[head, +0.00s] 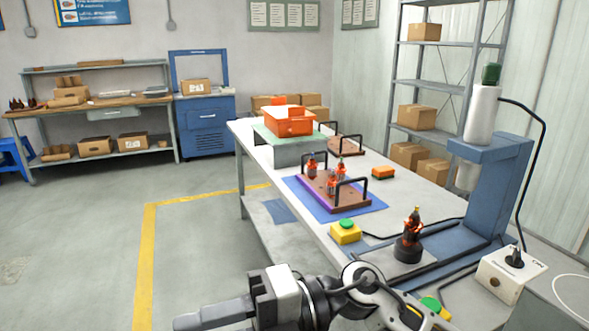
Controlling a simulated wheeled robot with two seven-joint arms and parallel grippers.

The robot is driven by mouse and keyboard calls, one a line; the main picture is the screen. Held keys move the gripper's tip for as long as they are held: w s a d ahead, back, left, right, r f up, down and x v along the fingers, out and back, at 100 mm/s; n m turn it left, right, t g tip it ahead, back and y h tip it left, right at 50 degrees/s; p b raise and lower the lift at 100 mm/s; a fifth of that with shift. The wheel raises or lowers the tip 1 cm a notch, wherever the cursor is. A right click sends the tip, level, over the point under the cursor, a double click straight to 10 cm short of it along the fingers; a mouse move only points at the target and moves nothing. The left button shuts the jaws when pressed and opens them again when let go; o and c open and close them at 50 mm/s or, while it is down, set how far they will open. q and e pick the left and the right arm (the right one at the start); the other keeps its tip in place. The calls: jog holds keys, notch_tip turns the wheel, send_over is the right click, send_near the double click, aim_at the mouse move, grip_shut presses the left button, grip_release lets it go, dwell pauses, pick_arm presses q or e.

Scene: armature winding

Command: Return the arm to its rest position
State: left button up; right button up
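My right arm enters at the bottom right of the head view. Its gripper (214,314) points left, in front of the workbench (355,240) and low in the picture. Nothing is seen held in it, but whether its fingers are apart or together is unclear. My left gripper is not in view. Several more armatures (332,183) stand on a brown tray with black handles (352,199), on a blue mat (300,188).
A yellow box with a green button (345,233) sits at the bench's front edge; another (431,305) is partly behind my arm. A switch box (510,274) with cables is at right. An orange bin (289,121) stands at the far end. The floor at left (80,240) is clear.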

jog(key=w+d+f+m+t+y, duration=0.1)
jog(key=w+d+m+t+y, duration=0.4)
jog(key=m+t, duration=1.45)
jog(key=w+d+f+m+t+h, duration=0.4)
jog(key=d+f+m+t+h, duration=0.1)
jog(key=d+f+m+h, duration=0.5)
jog(key=s+d+f+m+g+h, duration=0.3)
jog(key=s+f, duration=0.3)
jog(key=f, duration=0.3)
jog(key=s+d+f+m+g+h, duration=0.4)
jog(key=s+d+f+m+h, duration=0.1)
jog(key=f, duration=0.4)
jog(key=shift+s+d+h, duration=0.4)
jog(key=shift+s+d, duration=0.1)
jog(key=shift+s, duration=0.35)
